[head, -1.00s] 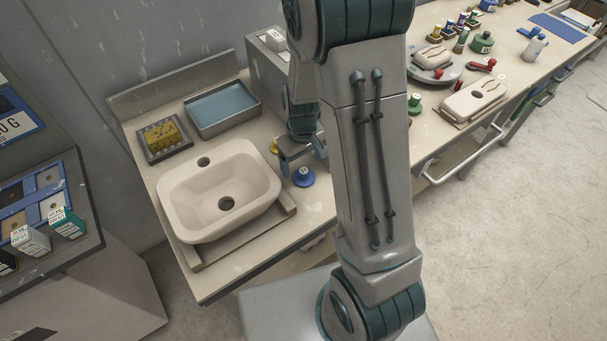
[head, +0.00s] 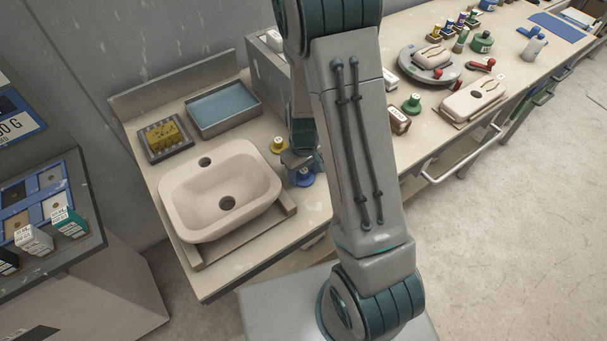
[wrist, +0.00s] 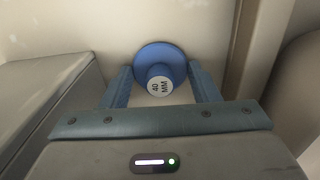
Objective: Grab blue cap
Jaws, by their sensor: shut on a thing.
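The blue cap (head: 303,180) is on the counter just right of the sink, partly covered by my gripper (head: 300,168) in the head view. In the wrist view the blue cap (wrist: 160,65) has a round flange and a knob with a white "40 MM" label. My gripper (wrist: 160,88) has one finger on each side of the cap and is shut on it. The cap appears to be at counter level; I cannot tell whether it is lifted.
A yellow cap (head: 278,146) stands close behind the gripper. The sink (head: 180,195) is to the left. A blue-lined tray (head: 222,110) and a yellow sponge (head: 163,133) are at the back left. A green cap (head: 411,104) stands right of my arm.

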